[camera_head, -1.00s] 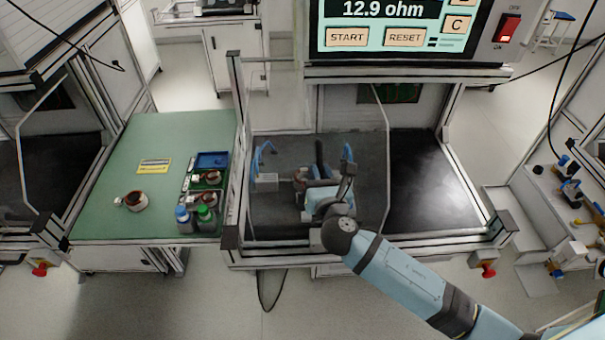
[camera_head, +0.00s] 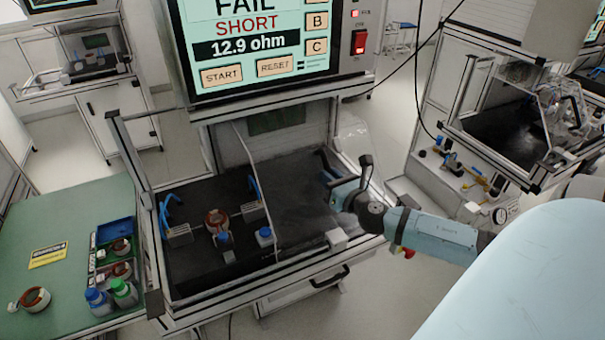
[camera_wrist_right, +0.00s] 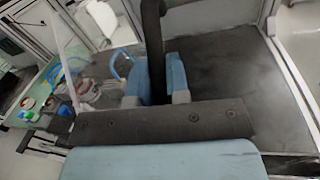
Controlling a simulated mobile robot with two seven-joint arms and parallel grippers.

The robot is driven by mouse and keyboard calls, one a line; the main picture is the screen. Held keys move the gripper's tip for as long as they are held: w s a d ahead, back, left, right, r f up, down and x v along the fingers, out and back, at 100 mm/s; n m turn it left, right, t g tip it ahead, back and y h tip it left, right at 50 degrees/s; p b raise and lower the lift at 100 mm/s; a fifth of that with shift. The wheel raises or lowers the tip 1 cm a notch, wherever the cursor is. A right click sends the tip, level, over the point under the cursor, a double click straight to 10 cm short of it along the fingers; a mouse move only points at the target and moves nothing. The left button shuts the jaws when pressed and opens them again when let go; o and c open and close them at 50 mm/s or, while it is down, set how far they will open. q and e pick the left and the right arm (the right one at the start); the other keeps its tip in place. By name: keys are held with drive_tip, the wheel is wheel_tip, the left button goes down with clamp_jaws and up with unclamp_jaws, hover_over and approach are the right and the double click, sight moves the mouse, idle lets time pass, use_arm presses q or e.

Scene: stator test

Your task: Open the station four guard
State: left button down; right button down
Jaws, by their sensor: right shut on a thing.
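The station guard is a clear panel (camera_head: 256,180), now over the right half of the test station bay. Its left edge stands near the bay's middle. My right gripper (camera_head: 331,177) is at the right side of the bay, shut on the dark upright guard handle (camera_head: 322,160). In the right wrist view, the handle (camera_wrist_right: 153,45) passes between the blue fingers (camera_wrist_right: 160,82). The left half of the bay is uncovered, with a copper-wound stator (camera_head: 216,221) between blue-handled clamps (camera_head: 168,212). My left gripper is out of view.
The tester screen (camera_head: 255,42) above the bay reads FAIL, SHORT, 12.9 ohm. A green bench (camera_head: 55,220) at left holds a loose stator (camera_head: 35,299), a parts tray and two capped bottles (camera_head: 98,300). Frame posts (camera_head: 130,165) bound the bay. Another station stands at right.

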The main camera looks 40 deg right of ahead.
sight(335, 163)
drive_tip(key=d, duration=0.2)
drive_tip(key=s+d, duration=0.1)
drive_tip(key=d, duration=0.1)
drive_tip(key=shift+s+f+b, duration=0.1)
drive_tip(key=shift+b, duration=0.25)
drive_tip(key=shift+s+d, duration=0.1)
drive_tip(key=shift+d, duration=0.4)
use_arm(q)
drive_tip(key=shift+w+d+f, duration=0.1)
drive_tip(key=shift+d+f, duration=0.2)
use_arm(e)
drive_tip(key=c, duration=1.4)
unclamp_jaws()
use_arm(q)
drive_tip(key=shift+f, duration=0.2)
use_arm(e)
drive_tip(key=shift+s, duration=0.1)
